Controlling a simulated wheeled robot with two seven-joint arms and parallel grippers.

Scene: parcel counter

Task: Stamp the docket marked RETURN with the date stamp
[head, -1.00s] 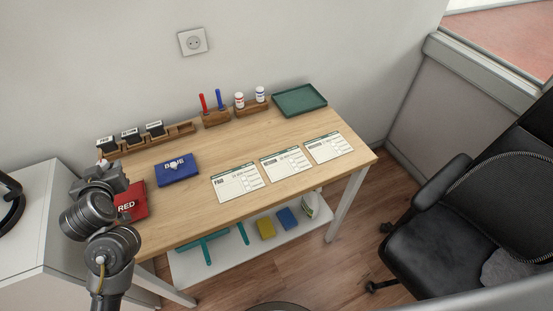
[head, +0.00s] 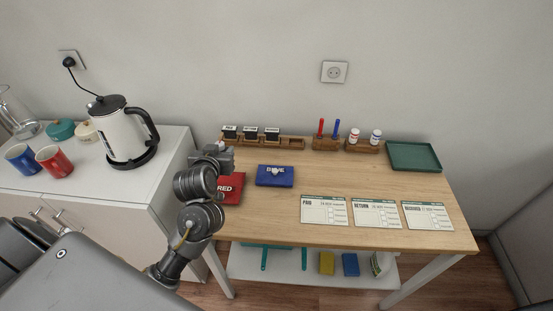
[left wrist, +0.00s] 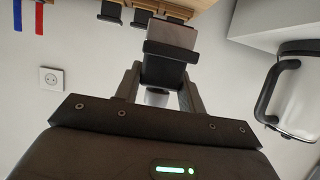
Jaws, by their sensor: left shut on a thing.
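My left gripper (head: 215,154) is in the air at the table's left end, near the stamp rack and the red pad. It is shut on a dark stamp (left wrist: 168,68), which shows between the fingers in the left wrist view; I cannot read its label, and the head view mostly hides it. The RETURN docket (head: 376,214) lies flat, the middle of three white dockets, well to the right of the gripper. The PAID docket (head: 324,210) lies left of it and another docket (head: 427,216) right. A red pad (head: 230,189) and blue pad (head: 275,177) lie closed. My right gripper is out of view.
The wooden rack (head: 296,143) along the back holds three dark stamps, with an empty place at right. Pens (head: 328,128), small bottles (head: 365,137) and a green tray (head: 413,156) stand further right. A kettle (head: 124,134) and mugs stand on the left cabinet.

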